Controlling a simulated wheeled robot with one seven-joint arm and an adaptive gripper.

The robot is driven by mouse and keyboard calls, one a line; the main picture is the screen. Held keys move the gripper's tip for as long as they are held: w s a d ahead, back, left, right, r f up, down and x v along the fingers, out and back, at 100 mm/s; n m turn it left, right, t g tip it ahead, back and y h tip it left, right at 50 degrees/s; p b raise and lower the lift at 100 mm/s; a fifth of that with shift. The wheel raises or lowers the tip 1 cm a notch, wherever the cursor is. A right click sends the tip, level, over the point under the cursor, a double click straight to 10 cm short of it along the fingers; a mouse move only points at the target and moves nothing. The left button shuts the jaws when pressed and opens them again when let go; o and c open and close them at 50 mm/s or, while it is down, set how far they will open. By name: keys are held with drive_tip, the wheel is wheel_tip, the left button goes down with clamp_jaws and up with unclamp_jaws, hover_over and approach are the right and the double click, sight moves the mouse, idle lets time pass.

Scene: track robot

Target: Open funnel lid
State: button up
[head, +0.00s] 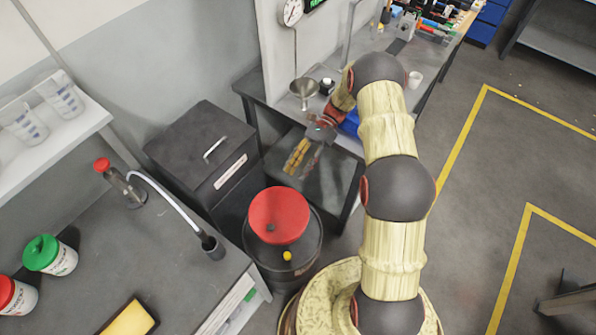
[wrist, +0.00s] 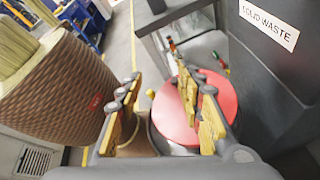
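A round red lid (head: 279,216) lies on top of a black drum (head: 300,258) in the head view. A small yellow knob (head: 287,256) shows at the drum's near edge. The red lid also shows in the wrist view (wrist: 222,92), partly hidden behind my right-hand finger, with the yellow knob (wrist: 150,94) seen between the fingers. My gripper (head: 297,168) has yellow finger pads and is above and beyond the lid in the head view, apart from it. In the wrist view my gripper (wrist: 158,78) is open, with nothing between its fingers. The lid appears lying flat over the drum.
A black solid waste bin (head: 205,160) stands left of the drum. A grey bench (head: 125,255) with a bent hose and bottles is at the lower left. A counter with a metal funnel (head: 303,88) is behind my gripper. Open floor lies to the right.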

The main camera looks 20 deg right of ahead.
wheel_tip(320, 180, up, 8)
idle(0.8)
drive_tip(key=s+d+f+n+t+h, duration=0.2)
drive_tip(key=s+d+f+n+h, duration=0.1)
drive_tip(key=s+f+n+h, duration=0.15)
drive_tip(key=s+a+r+n+t+h, duration=0.1)
drive_tip(key=s+r+n+t+h, duration=0.1)
drive_tip(key=s+r, duration=0.3)
drive_tip(key=s+a+r+n+t+h+b, duration=0.1)
drive_tip(key=s+r+n+t, duration=0.4)
drive_tip(key=r, duration=0.7)
drive_tip(key=s+a+r+n+t+h+b, duration=0.1)
drive_tip(key=s+r+n+t+h, duration=0.2)
drive_tip(key=s+r, duration=0.3)
wheel_tip(320, 180, up, 3)
drive_tip(key=shift+s+r+n+t+h, duration=0.2)
drive_tip(key=shift+s+n+t+h, duration=0.15)
drive_tip(key=shift+n+t, duration=0.25)
drive_tip(key=shift+a, duration=0.15)
